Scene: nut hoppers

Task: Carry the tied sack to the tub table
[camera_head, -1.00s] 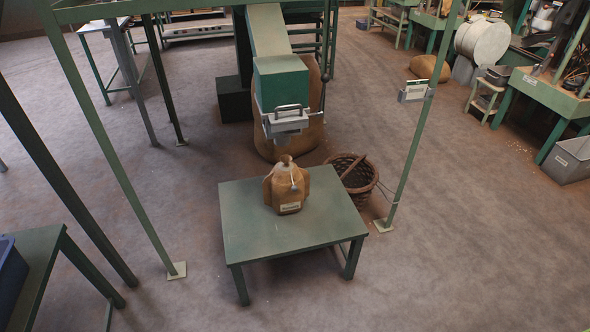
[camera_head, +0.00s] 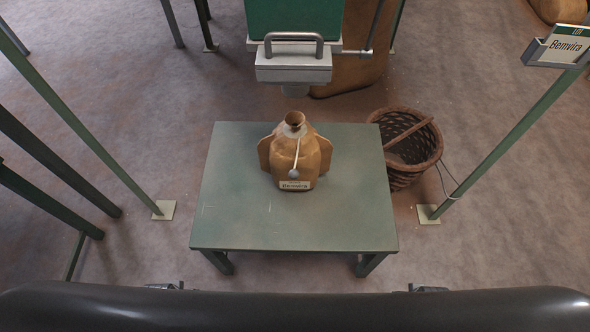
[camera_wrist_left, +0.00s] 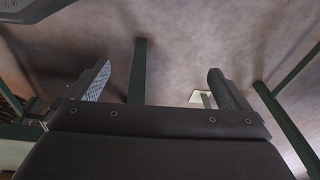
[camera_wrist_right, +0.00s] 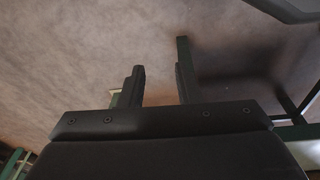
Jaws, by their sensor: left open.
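The tied sack (camera_head: 296,160), tan with a gathered neck, a cord with a round grey tag and a "Bemvira" label, stands upright on a green table (camera_head: 235,222) below a hopper spout. My left gripper (camera_wrist_left: 157,82) is open and empty in the left wrist view, its fingers wide apart. My right gripper (camera_wrist_right: 160,82) is empty too, its fingers closer together with a clear gap. In the head view only small parts of them show at the bottom, apart from the sack and short of the table's near edge. I cannot identify a tub table.
The green hopper (camera_head: 295,18) with its grey spout (camera_head: 293,66) hangs just behind the sack. A wicker basket (camera_head: 408,170) stands right of the table. Green posts (camera_head: 510,145) rise on both sides, one bearing a "Bemvira" sign (camera_head: 563,46). Floor is open left of the table.

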